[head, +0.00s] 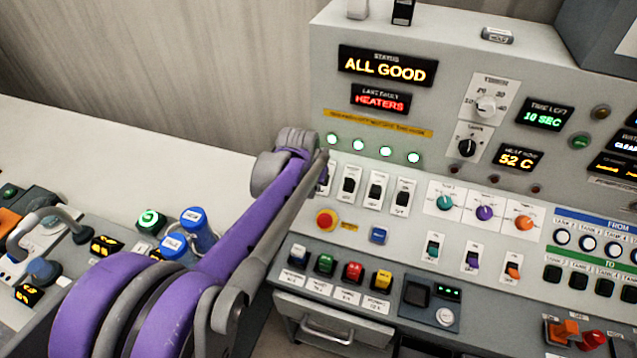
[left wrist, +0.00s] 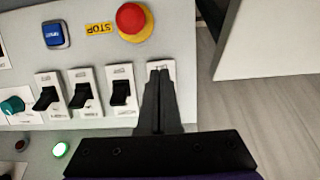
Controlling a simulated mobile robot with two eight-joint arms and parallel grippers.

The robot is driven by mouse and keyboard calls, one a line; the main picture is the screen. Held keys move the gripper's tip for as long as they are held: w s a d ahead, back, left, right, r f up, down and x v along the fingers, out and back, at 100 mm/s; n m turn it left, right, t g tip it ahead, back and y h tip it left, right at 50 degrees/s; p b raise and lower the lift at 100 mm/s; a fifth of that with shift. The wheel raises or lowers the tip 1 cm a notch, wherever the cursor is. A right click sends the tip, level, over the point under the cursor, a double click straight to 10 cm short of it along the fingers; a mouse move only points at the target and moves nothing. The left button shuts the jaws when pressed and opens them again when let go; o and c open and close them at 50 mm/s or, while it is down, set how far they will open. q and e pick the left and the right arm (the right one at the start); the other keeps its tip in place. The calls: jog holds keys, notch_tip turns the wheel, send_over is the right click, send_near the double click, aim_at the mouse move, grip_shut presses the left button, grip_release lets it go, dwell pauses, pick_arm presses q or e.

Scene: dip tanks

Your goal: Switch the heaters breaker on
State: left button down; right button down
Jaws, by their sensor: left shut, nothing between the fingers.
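A row of breaker switches with black levers (head: 375,190) sits on the sloping panel. Their labels are too small to read, so I cannot tell which is the heaters one. My left gripper (head: 323,184) is shut and empty at the leftmost breaker, which it mostly hides. In the left wrist view its fingertips (left wrist: 160,74) lie over that breaker's white plate (left wrist: 166,64); its lever is hidden, and contact is unclear. The other levers (left wrist: 120,92) show clear of the fingers. Above the breakers several round lamps (head: 386,151) glow. My right gripper is out of view.
A status display (head: 388,66) reads "ALL GOOD"; a smaller one (head: 381,99) shows "HEATERS" in red. A red stop button (head: 326,220) and a blue button (head: 378,235) sit just below the breakers. Coloured knobs (head: 484,212) lie to the right.

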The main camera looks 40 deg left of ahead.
pick_arm(q)
jog(key=shift+s+d+r, duration=0.15)
jog(key=shift+s+r, duration=0.1)
jog(key=shift+s, duration=0.25)
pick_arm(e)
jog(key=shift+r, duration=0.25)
